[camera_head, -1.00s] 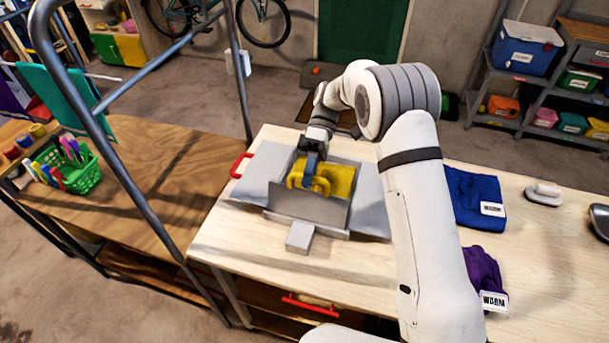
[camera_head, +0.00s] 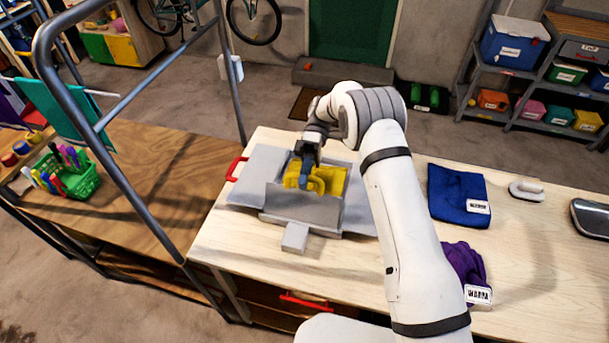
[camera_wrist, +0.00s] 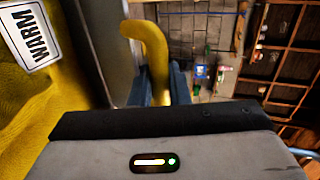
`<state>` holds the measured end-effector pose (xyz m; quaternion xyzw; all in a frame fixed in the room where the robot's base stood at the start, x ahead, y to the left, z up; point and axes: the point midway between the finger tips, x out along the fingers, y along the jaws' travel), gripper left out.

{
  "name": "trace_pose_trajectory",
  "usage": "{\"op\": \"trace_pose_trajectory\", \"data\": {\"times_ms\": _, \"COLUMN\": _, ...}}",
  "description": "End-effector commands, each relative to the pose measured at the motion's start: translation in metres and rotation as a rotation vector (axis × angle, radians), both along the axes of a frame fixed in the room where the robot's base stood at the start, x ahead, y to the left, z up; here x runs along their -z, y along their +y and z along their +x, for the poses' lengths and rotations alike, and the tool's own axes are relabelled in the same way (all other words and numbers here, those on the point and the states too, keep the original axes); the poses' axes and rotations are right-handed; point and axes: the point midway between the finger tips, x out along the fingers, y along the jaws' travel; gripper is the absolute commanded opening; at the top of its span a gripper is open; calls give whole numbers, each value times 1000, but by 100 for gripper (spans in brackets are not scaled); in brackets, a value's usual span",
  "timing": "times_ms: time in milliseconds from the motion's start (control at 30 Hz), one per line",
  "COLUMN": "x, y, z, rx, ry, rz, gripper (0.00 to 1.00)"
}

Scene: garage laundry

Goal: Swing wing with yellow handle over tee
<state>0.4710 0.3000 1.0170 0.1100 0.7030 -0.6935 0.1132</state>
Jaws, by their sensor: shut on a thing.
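The grey folding board (camera_head: 254,196) lies on the pale worktop. A yellow tee (camera_head: 334,182) is at its middle; in the wrist view the tee (camera_wrist: 22,105) fills the left edge, with a WARM tag. My gripper (camera_head: 305,172) is shut on the yellow handle, whose bent bar (camera_wrist: 152,45) rises between the blue fingertips in the wrist view. A grey panel (camera_wrist: 92,45) runs between tee and handle there. In the head view, the gripper partly hides the handle, and the wing's exact tilt is unclear. A grey panel (camera_head: 300,207) fronts the tee.
A red handle (camera_head: 236,168) is at the board's left and a grey tab (camera_head: 295,238) at its front. A blue folded cloth (camera_head: 456,192) and a purple cloth (camera_head: 460,265) lie right of my arm. A metal rail (camera_head: 130,170) stands left.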

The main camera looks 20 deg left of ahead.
Motion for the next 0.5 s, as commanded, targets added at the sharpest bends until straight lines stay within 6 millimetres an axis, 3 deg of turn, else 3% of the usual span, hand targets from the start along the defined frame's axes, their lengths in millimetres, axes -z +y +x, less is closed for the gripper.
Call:
{"op": "trace_pose_trajectory", "data": {"times_ms": 33, "x": 11, "y": 1, "z": -4, "rx": -2, "ry": 3, "rz": -8, "gripper": 0}}
{"op": "trace_pose_trajectory", "data": {"times_ms": 67, "x": 11, "y": 1, "z": -4, "rx": -2, "ry": 3, "rz": -8, "gripper": 17}}
{"op": "trace_pose_trajectory", "data": {"times_ms": 167, "x": 11, "y": 1, "z": -3, "rx": -2, "ry": 2, "rz": -8, "gripper": 25}}
{"op": "trace_pose_trajectory", "data": {"times_ms": 500, "x": 7, "y": 1, "z": -2, "rx": 0, "ry": -1, "rz": -4, "gripper": 25}}
